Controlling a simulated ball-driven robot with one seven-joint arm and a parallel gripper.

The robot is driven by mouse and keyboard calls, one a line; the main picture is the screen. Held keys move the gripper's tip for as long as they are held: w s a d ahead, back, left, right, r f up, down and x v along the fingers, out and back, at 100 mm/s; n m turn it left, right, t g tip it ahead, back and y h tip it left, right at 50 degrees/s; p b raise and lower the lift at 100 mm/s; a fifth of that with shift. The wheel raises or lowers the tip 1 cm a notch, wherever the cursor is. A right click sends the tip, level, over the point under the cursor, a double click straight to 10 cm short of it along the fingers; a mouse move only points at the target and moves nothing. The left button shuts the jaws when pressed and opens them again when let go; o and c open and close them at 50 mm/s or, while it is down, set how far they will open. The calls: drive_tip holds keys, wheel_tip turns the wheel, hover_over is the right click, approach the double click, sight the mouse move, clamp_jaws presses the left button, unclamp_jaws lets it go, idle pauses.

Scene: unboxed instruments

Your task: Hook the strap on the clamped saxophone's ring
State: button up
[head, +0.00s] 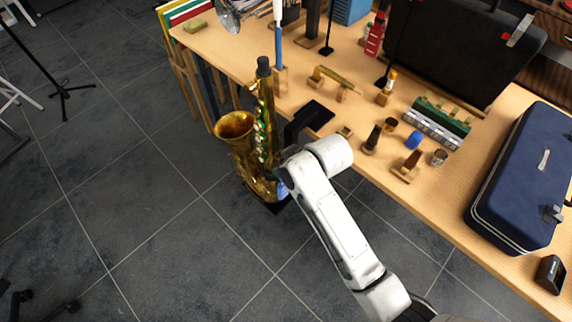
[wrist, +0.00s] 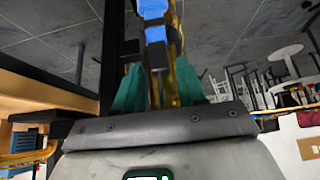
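The gold saxophone (head: 258,135) stands upright beside the table's front edge in the head view, its bell opening to the left. A black clamp bracket (head: 306,117) reaches from the table toward it. My gripper is at the lower right of the saxophone, mostly hidden behind my wrist in the head view. In the wrist view my gripper (wrist: 160,88) shows two teal fingers apart, with dark and gold parts between or beyond them. A blue piece (wrist: 153,10), possibly part of the strap, shows above the fingers; blue also shows beneath my wrist (head: 283,190). The ring cannot be made out.
The wooden table (head: 345,105) holds several small instrument parts, a black case (head: 450,45) and a blue case (head: 525,180). A black post (wrist: 110,50) stands close left of the fingers in the wrist view. Open tiled floor (head: 130,200) lies left of the saxophone.

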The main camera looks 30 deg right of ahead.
drive_tip(key=shift+o, duration=1)
drive_tip(key=p+v, duration=0.1)
drive_tip(key=v, duration=1)
drive_tip(key=s+d+f+m+g, duration=0.1)
drive_tip(key=s+d+f, duration=0.1)
drive_tip(key=s, duration=0.5)
drive_tip(key=s+d+f+m+g+h, duration=0.1)
drive_tip(key=s+f+g, duration=0.1)
drive_tip(key=s, duration=0.6)
drive_tip(key=s+d+f+m+g+h, duration=0.1)
drive_tip(key=s+d+f+m+g, duration=0.1)
drive_tip(key=s, duration=0.6)
drive_tip(key=shift+d+f, duration=0.3)
drive_tip(key=shift+f, duration=0.55)
